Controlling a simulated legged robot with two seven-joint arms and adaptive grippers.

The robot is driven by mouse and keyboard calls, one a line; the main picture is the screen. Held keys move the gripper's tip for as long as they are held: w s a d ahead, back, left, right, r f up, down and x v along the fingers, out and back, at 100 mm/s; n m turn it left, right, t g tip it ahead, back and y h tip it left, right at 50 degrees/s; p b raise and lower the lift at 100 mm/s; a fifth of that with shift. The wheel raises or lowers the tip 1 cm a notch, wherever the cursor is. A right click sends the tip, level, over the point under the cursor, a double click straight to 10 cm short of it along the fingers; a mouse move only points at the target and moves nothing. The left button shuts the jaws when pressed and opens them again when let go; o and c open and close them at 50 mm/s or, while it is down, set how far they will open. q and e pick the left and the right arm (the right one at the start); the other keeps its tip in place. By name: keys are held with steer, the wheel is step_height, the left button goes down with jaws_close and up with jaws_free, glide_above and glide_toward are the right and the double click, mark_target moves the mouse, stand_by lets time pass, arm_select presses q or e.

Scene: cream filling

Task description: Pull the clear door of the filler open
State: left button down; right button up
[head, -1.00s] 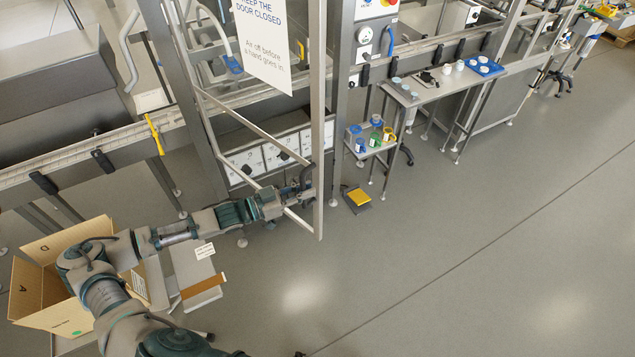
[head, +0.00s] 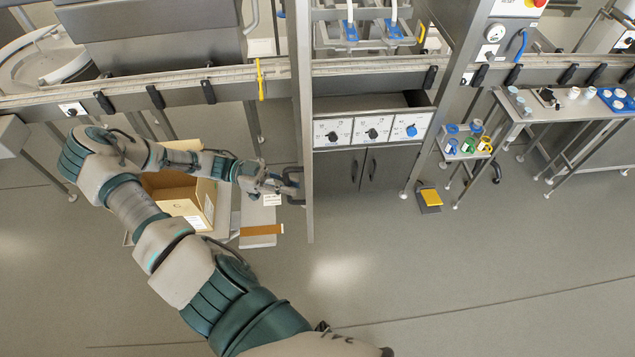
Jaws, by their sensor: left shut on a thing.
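The clear door (head: 305,120) of the filler shows almost edge-on in the head view, as a tall grey frame standing out from the machine towards me. Its pane and sign cannot be made out at this angle. My left gripper (head: 284,187) is shut on the dark door handle (head: 294,174) low on the door's frame. The fingers partly hide the handle. The filler (head: 372,69) lies open to view right of the door, with blue-tipped nozzles inside. My right gripper is not in view.
An open cardboard box (head: 185,200) stands behind and below my left arm. A yellow foot pedal (head: 430,196) lies on the floor to the right. A side table (head: 530,112) with small items stands further right. The floor in front is clear.

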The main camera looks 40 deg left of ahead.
arm_select(q)
steer(key=shift+s+a+r+m+g, duration=0.15)
steer(key=shift+s+a, duration=0.2)
steer(key=shift+a, duration=0.2)
steer(key=shift+s+a+f+m+g, duration=0.1)
steer(key=shift+s+a+m+g, duration=0.05)
steer(key=shift+s+a, duration=0.3)
steer(key=shift+w+r, duration=0.1)
steer(key=shift+w, duration=0.05)
steer(key=c, duration=1.1)
jaws_free()
steer(key=shift+c, duration=0.2)
steer(key=shift+a, duration=0.1)
steer(key=v, duration=1.2)
steer(key=shift+f, duration=0.4)
steer(key=shift+w, duration=0.15)
